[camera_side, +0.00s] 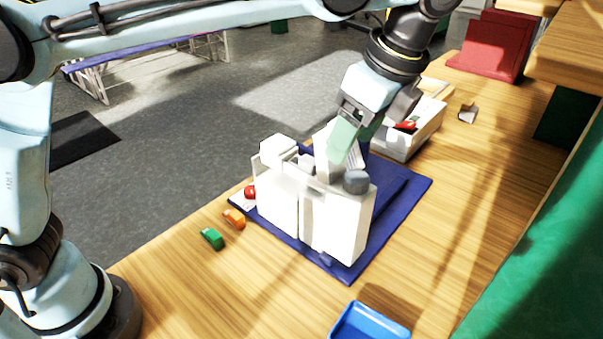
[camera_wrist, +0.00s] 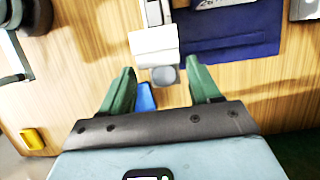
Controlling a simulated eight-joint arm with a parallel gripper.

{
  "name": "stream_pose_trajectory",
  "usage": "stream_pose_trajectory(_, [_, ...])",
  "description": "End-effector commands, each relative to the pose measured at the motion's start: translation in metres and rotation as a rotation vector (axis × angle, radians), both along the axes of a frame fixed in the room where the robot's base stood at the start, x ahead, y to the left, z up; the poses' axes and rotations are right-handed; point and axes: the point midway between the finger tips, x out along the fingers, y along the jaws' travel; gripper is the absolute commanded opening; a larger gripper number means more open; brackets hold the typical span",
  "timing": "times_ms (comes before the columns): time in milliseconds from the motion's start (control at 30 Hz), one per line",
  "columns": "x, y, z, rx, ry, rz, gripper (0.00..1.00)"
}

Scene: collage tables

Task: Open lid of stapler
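I cannot identify a stapler for certain. A small green object (camera_side: 212,238) and a small orange object (camera_side: 234,217) lie on the table left of the blue mat; their size hides what they are. My gripper (camera_side: 348,138) is above the white box-like objects (camera_side: 338,222) on the mat. In the wrist view its two green fingers (camera_wrist: 161,76) are spread apart, with nothing clearly held between them. A white block (camera_wrist: 154,42) and a round grey knob (camera_wrist: 165,75) show beyond and between the fingers. Contact cannot be told.
The blue mat (camera_side: 415,190) lies under the white objects. A white bin (camera_side: 405,143) with a red item stands behind. A blue tray (camera_side: 368,322) is at the front edge of the view. The wooden table right of the mat is mostly clear.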

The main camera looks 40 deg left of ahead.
Motion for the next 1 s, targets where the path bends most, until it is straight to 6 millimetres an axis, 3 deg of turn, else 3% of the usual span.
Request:
stream_pose_trajectory(367, [0.000,0.000,0.003,0.000,0.000,0.000,0.65])
stream_pose_trajectory(1000, [0.000,0.000,0.044,0.000,0.000,0.000,0.65])
